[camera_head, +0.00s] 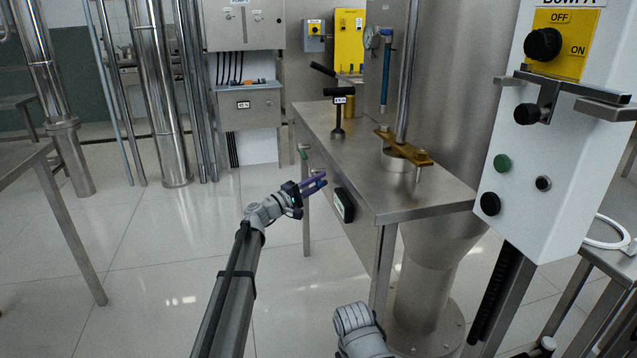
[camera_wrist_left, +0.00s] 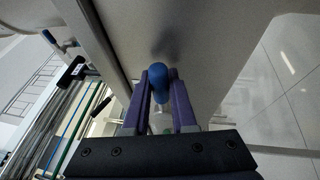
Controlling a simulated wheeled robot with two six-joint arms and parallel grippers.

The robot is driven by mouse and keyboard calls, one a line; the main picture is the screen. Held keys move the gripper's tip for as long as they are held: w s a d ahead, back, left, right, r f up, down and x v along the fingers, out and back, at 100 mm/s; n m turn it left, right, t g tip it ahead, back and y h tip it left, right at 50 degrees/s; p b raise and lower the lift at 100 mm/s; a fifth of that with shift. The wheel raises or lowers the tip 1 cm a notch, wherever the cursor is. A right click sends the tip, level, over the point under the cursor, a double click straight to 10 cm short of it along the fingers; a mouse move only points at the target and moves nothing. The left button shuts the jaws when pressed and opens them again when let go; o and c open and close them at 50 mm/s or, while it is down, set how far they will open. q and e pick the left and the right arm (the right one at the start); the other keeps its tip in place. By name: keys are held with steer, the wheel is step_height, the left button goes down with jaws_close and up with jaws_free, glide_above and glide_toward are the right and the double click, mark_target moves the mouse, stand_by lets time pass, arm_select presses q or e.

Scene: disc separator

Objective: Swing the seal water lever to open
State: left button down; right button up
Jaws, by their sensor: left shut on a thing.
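My left gripper (camera_head: 318,182) is at the near side of the steel bench, below its top edge. In the left wrist view, its purple fingers are shut on a blue rounded handle (camera_wrist_left: 158,78) that sticks out from a pale grey surface. This looks like the seal water lever; no label for it can be read. The fingers hide most of its stem, so its angle is hard to tell. In the head view the handle is hidden by the gripper. My right gripper is not in view.
The steel bench (camera_head: 383,208) carries a brass clamp plate (camera_head: 403,148) and a black-handled T-shaped lever (camera_head: 338,115). A green handle (camera_head: 303,152) and a dark display box (camera_head: 343,205) are on the bench side. A white control panel (camera_head: 545,150) stands at right.

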arm_select(q)
steer(key=shift+r+n+p, duration=0.3)
steer(key=shift+r+p, duration=0.05)
steer(key=shift+p, duration=0.2)
steer(key=r+n+p, duration=0.1)
steer(key=p, duration=0.1)
steer(key=n+y+p, duration=0.1)
steer(key=p, duration=0.1)
steer(key=r+n+p, duration=0.1)
steer(key=n, duration=0.1)
steer(key=shift+w+a+r+g+y+p, duration=0.1)
steer(key=shift+w+r+g+y+p, duration=0.2)
steer(key=shift+r+g+p, duration=0.1)
steer(key=shift+w+a+r+n+g+y+p, duration=0.1)
steer(key=shift+w+r+n+g+y+p, duration=0.1)
steer(key=shift+n+p, duration=0.45)
steer(key=shift+w+r+n+g+y+p, duration=0.1)
steer(key=shift+w+r+n+y+p, duration=0.1)
steer(key=shift+n+p, duration=0.45)
steer(key=c, duration=0.7)
jaws_free()
steer(key=shift+f, duration=0.1)
steer(key=shift+c, duration=0.2)
steer(key=shift+s, duration=0.15)
steer(key=v, duration=0.7)
steer(key=shift+s+a+p, duration=0.15)
steer(key=shift+a+p, duration=0.15)
steer(key=shift+p, duration=0.15)
